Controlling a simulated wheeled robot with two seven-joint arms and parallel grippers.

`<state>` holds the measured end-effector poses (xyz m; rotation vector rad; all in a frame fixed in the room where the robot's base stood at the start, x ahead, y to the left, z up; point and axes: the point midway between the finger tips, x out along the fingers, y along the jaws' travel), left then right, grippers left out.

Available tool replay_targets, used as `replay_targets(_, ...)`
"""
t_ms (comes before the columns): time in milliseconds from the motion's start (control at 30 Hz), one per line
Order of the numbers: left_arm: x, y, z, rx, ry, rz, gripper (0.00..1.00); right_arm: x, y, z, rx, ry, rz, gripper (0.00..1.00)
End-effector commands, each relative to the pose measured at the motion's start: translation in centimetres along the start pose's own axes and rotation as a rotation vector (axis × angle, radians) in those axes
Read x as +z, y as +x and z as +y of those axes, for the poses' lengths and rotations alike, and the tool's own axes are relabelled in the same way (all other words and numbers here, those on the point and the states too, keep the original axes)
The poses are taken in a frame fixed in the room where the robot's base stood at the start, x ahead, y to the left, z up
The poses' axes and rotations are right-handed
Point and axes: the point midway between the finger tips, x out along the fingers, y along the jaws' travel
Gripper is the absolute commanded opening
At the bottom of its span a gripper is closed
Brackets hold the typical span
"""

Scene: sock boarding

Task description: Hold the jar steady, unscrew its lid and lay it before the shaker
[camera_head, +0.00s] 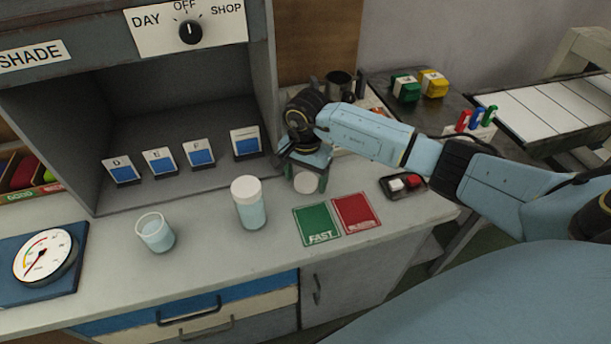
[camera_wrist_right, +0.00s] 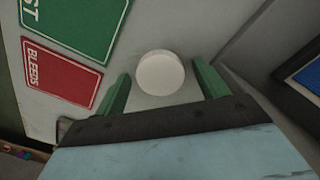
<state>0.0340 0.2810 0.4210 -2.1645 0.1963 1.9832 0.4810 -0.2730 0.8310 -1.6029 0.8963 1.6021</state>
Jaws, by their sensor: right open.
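A white round lid-like piece (camera_head: 306,183) is on the grey counter under my right gripper (camera_head: 308,180). In the right wrist view, this white piece (camera_wrist_right: 161,73) sits between the two green fingers of my right gripper (camera_wrist_right: 164,88), which are open with gaps on both sides. A tall clear jar (camera_head: 250,207) with pale blue contents and a white top stands upright left of the gripper. An open glass jar (camera_head: 155,233) with pale liquid stands further left. A dark metallic cup-like thing (camera_head: 340,88), possibly the shaker, is partly hidden behind my right wrist. My left gripper is out of view.
A green card (camera_head: 317,225) and a red card (camera_head: 356,212) lie at the counter's front. The shade booth (camera_head: 150,115) with several swatch cards stands behind. A dial gauge (camera_head: 44,257) is at left.

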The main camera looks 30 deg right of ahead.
Motion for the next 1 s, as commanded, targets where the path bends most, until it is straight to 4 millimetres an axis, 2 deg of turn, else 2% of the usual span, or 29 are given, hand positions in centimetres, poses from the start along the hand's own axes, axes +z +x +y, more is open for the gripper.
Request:
replay_targets(167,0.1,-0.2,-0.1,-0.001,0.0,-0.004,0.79,0.0,-0.2,0.0,0.0,0.0,0.0,0.73)
replay_targets(267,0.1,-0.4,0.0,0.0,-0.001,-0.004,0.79,-0.1,-1.2,-0.1,-0.002,0.0,0.002,0.73)
replay_targets(700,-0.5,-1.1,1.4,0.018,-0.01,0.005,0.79,-0.1,-10.1,0.0,-0.002,0.0,0.003,0.73)
replay_targets(833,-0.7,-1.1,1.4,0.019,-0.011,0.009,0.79,-0.1,-11.6,0.0,-0.001,0.0,0.001,0.73)
replay_targets(1000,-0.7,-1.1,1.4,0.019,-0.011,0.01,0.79,0.0,-12.3,0.0,0.0,0.0,0.0,0.73)
